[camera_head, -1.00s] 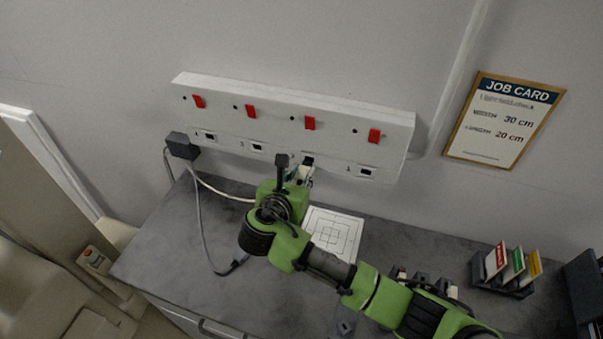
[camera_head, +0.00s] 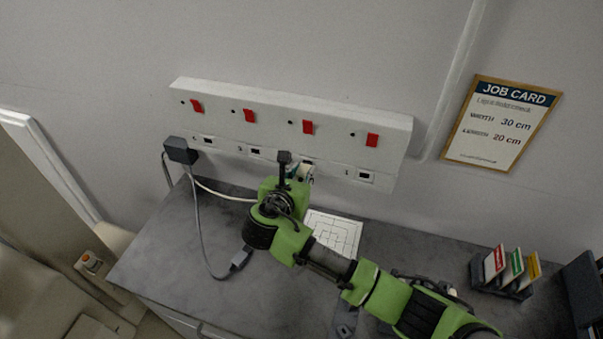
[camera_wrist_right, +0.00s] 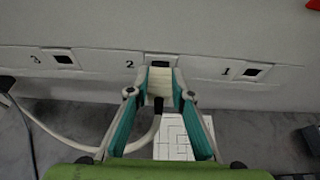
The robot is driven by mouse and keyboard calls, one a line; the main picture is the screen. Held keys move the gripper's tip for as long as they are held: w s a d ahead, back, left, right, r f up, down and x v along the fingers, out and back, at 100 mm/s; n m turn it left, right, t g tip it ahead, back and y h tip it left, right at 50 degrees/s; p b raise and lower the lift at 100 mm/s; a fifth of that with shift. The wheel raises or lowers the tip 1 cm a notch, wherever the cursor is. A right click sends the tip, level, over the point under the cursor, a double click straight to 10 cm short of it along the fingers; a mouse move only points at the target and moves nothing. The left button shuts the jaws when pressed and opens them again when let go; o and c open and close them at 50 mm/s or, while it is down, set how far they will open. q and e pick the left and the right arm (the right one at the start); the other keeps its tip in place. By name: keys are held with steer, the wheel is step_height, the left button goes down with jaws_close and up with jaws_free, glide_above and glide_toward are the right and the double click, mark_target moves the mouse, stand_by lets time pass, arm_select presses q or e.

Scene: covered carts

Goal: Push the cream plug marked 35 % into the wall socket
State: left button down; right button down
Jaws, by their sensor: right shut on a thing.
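The cream plug (camera_wrist_right: 160,82) is between the fingertips of my right gripper (camera_wrist_right: 160,92), which is shut on it. In the right wrist view it is in line with the dark opening of socket 2 (camera_wrist_right: 160,64), its front end right at or just below the opening. I cannot tell whether its front is inside. No 35 % mark can be read. In the head view my right gripper (camera_head: 304,174) is up against the lower face of the white socket strip (camera_head: 330,152) and mostly hides the plug. My left gripper is not in view.
Socket 1 (camera_wrist_right: 253,71) and socket 3 (camera_wrist_right: 62,58) are empty. A dark adapter (camera_head: 180,150) with a grey cable sits at the strip's left end. A white grid sheet (camera_head: 335,232) lies on the grey worktop (camera_head: 180,235). A card rack (camera_head: 503,272) stands at right.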

steer(key=shift+w+d+r, duration=0.1)
steer(key=shift+w+d, duration=0.1)
steer(key=shift+w, duration=0.4)
steer(key=c, duration=1.7)
jaws_free()
steer(key=shift+s, duration=0.1)
steer(key=v, duration=1.2)
